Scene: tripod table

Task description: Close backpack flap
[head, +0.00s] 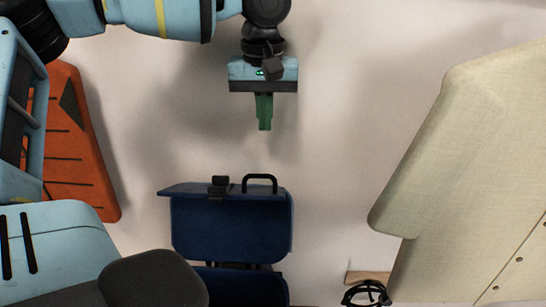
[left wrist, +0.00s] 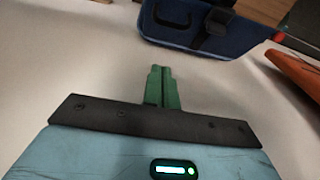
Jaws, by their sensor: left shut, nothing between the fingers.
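The blue backpack (head: 231,232) is at the lower middle of the head view. Its flap (head: 178,189) is at the top edge, with a black buckle (head: 219,187) and a black handle loop (head: 260,182); I cannot tell how far the flap is open. The backpack also shows at the top of the left wrist view (left wrist: 240,40). My left gripper (head: 264,128) has green fingers, shut and empty, above the backpack in the picture and apart from it. The fingers also show in the left wrist view (left wrist: 162,72). My right gripper is not in view.
An orange slatted object (head: 85,150) stands at the left of the head view. A beige coat-like thing (head: 470,140) fills the right side. A black strapped object (head: 366,293) is at the lower right, by a small wooden piece (head: 368,277).

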